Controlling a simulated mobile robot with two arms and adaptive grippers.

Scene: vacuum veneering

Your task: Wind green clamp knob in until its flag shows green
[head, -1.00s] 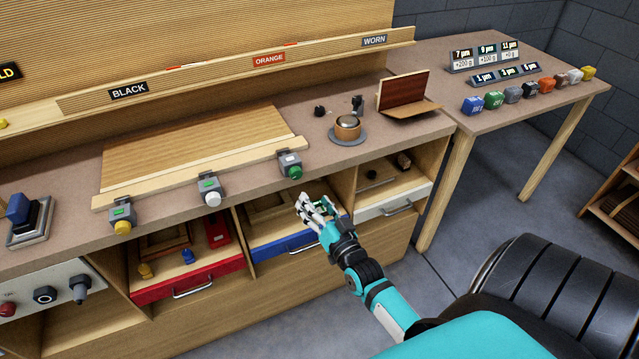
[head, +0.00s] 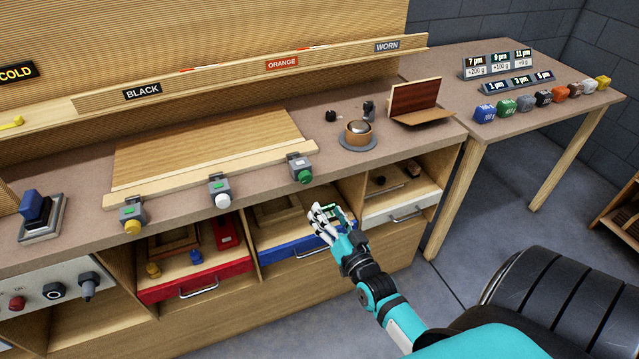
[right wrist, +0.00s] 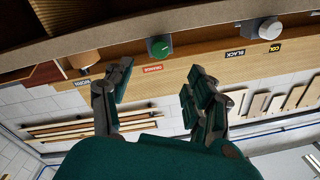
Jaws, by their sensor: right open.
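The green clamp (head: 301,165) is the rightmost of three clamps along the bench's front edge. Its green knob (head: 305,176) faces out from the edge; the flag on top is too small to read surely. In the right wrist view the green knob (right wrist: 159,47) shows beyond and between the fingertips, not touched. My right gripper (head: 327,212) is open and empty, in front of and below the knob, over the blue drawer. The right wrist view also shows its two spread fingers (right wrist: 160,76). My left gripper is not in view.
The white-knob clamp (head: 220,191) and yellow-knob clamp (head: 132,217) stand to the left along the wooden strip. A blue drawer (head: 290,247) and a red drawer (head: 195,279) jut out below. A round pot (head: 358,132) stands behind right of the green clamp.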

